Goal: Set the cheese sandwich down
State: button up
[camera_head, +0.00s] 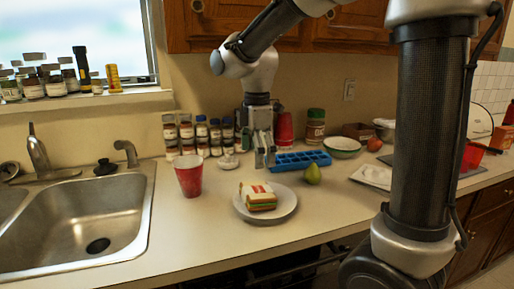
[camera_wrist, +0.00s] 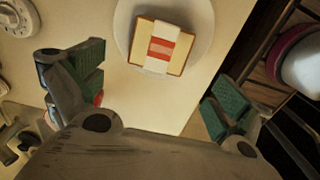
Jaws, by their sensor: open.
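The cheese sandwich (camera_head: 258,195) rests on a round white plate (camera_head: 281,211) on the counter. It has a white wrap with a red label. In the wrist view the sandwich (camera_wrist: 161,47) lies on the plate (camera_wrist: 123,22), ahead of the fingers and apart from them. My gripper (camera_head: 264,158) is above the counter, behind the plate in the head view. Its green-padded fingers are spread wide with nothing between them in the wrist view (camera_wrist: 150,92).
A red cup (camera_head: 188,175) stands left of the plate. A green pear (camera_head: 312,175) and a blue tray (camera_head: 301,161) are to its right and behind. Several spice jars (camera_head: 201,134) line the wall. The sink (camera_head: 85,225) is at left. The counter front is clear.

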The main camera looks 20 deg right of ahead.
jog(key=s+d+r+m+t, duration=0.2)
jog(key=s+d+r+m, duration=0.3)
jog(key=s+d+m, duration=0.35)
jog(key=s+d+f+m+t, duration=0.2)
jog(key=s+d+m, duration=0.4)
jog(key=s+m, duration=0.3)
jog(key=shift+s+d, duration=0.2)
jog(key=shift+s, duration=0.55)
